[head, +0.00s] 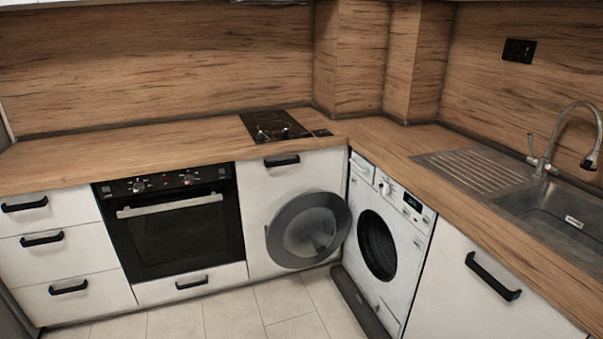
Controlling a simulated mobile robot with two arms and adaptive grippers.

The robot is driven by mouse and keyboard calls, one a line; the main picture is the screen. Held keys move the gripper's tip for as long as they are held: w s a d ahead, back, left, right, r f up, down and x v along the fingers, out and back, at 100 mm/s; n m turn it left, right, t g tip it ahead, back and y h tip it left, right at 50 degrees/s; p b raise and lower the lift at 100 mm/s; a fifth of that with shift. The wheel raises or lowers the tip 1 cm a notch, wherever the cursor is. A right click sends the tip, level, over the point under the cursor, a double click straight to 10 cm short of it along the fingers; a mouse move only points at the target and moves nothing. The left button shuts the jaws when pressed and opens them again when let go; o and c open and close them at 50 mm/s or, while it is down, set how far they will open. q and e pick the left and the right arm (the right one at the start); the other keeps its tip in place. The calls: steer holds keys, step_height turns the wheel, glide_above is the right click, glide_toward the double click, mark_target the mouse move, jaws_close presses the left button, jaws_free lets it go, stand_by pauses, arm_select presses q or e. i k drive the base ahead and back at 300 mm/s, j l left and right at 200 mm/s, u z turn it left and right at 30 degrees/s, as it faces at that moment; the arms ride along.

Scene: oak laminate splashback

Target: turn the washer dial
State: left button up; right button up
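The white washer (388,240) stands under the counter near the corner, right of centre in the head view. Its dial (384,187) is a small round knob at the upper left of the front panel, left of a small dark display (412,202). The washer's round door (308,229) is swung open to the left, in front of the white cabinet. The dark drum opening (377,245) is exposed. The dial's pointer is too small to read. Neither of my grippers is in view.
A black oven (172,222) with knobs is at left, beside white drawers (62,262). A black hob (273,126) and a sink (556,212) with a tap are set in the wooden counter (130,155). The tiled floor (270,310) in front looks clear.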

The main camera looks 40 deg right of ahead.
mark_target(384, 187)
steer(key=i+z, duration=0.3)
steer(key=i, duration=0.2)
steer(key=i+j+z, duration=0.15)
steer(key=i+z, duration=0.2)
steer(key=i, duration=0.2)
steer(key=i+j+z, duration=0.3)
steer(key=i, duration=0.2)
